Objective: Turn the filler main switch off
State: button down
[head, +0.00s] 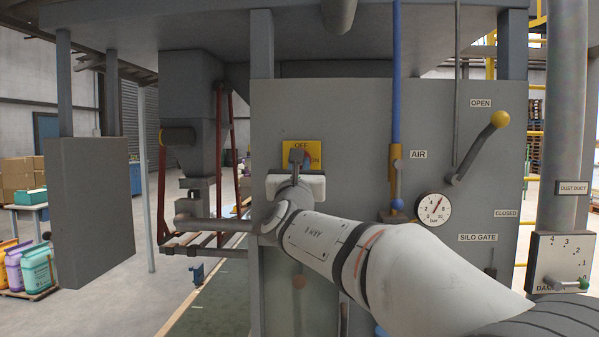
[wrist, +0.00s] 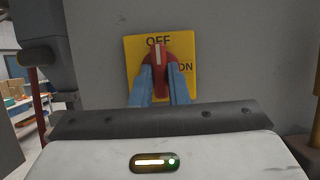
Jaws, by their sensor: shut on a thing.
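The main switch is a red knob (wrist: 158,58) on a yellow plate (wrist: 132,52) marked OFF at the top and ON at the right. In the wrist view the knob's white mark points up at OFF. My gripper (wrist: 160,70) is shut on the knob, one blue finger on each side. In the head view the yellow plate (head: 288,145) is on the grey cabinet front, and my gripper (head: 299,157) hides most of the knob.
The grey cabinet (head: 350,110) carries a pressure gauge (head: 433,209) and a silo gate lever (head: 478,148) with a yellow ball, to the right of the switch. A blue air pipe (head: 396,70) runs down the front. A dust duct (head: 565,120) stands at the far right.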

dwell(0.5)
jog(key=c, duration=1.4)
grip_release()
jog(key=b+v, duration=0.1)
jog(key=v, duration=0.6)
jog(key=shift+s+f+b, duration=0.2)
jog(key=shift+s+b, duration=0.1)
jog(key=shift+s, duration=0.05)
